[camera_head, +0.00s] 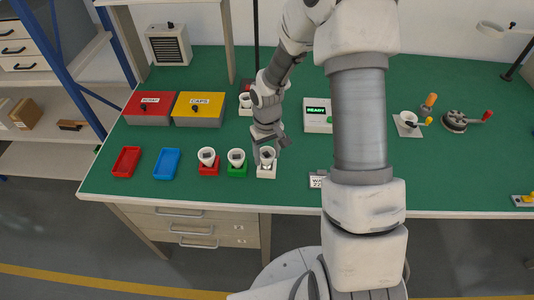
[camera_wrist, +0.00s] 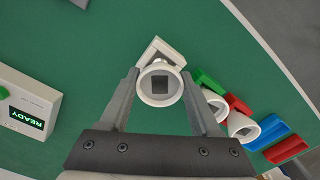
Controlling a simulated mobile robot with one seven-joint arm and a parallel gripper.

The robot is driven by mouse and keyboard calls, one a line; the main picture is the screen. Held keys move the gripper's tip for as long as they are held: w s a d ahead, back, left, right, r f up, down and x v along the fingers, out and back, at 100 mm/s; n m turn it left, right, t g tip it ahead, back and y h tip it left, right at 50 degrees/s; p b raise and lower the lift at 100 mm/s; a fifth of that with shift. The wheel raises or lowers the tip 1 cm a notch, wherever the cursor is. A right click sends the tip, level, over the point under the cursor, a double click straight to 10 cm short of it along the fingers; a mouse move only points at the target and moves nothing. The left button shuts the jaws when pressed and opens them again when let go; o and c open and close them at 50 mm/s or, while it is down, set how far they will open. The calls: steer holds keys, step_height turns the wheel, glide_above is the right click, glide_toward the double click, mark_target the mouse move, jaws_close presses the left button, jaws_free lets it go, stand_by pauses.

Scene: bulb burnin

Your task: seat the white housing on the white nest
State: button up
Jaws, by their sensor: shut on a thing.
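The white housing (camera_head: 267,154) is a cup-shaped piece with a wide round rim and a dark square inside. In the wrist view the housing (camera_wrist: 145,88) stands between my two fingers. My gripper (camera_wrist: 160,78) is shut on it from both sides; in the head view my gripper (camera_head: 267,144) comes down over it from above. The white nest (camera_head: 266,173) is directly under the housing, and its corner shows past the rim in the wrist view (camera_wrist: 153,47). The housing looks upright over the nest. I cannot tell whether it rests on it or is slightly above.
A green nest (camera_head: 237,171) and a red nest (camera_head: 208,170), each bearing a white housing, stand close to the left. Blue (camera_head: 167,163) and red (camera_head: 126,161) trays lie farther left. A tester reading READY (camera_head: 317,117) stands to the right.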

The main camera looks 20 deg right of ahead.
steer(key=shift+f+b, duration=0.65)
steer(key=shift+f, duration=0.15)
stand_by(0.4)
steer(key=o, duration=1.5)
steer(key=shift+o, duration=0.2)
step_height(320, 180, up, 18)
steer(key=p, duration=0.1)
steer(key=shift+f+p, duration=0.25)
steer(key=shift+p, duration=0.05)
